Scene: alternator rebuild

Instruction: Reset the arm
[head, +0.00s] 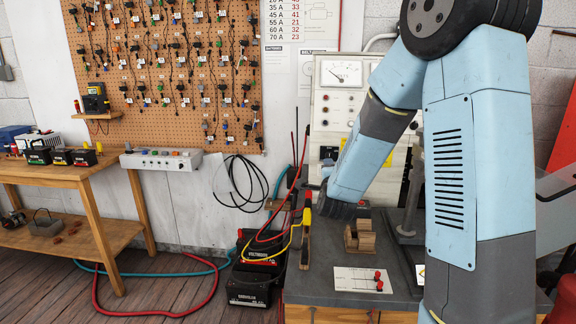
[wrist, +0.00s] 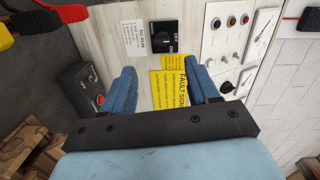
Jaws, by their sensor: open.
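My arm reaches from the right of the head view down toward the front of a pale test panel with a gauge (head: 341,74). My gripper (wrist: 163,82) shows in the wrist view as two blue fingers, apart with nothing between them. It faces the panel, where a yellow fault label (wrist: 169,92) sits behind the fingers. A black rotary switch (wrist: 164,40) is just beyond the fingertips. I cannot tell any contact with the panel. In the head view the fingers are hard to make out beside the dark wrist.
A grey bench top (head: 318,283) carries a wooden block (head: 360,237), a white card (head: 354,279) and clamps with red, yellow and black cables. Black batteries (head: 250,285) stand on the floor beside it. A wooden table (head: 100,165) is at left; the floor between is mostly clear, with hoses.

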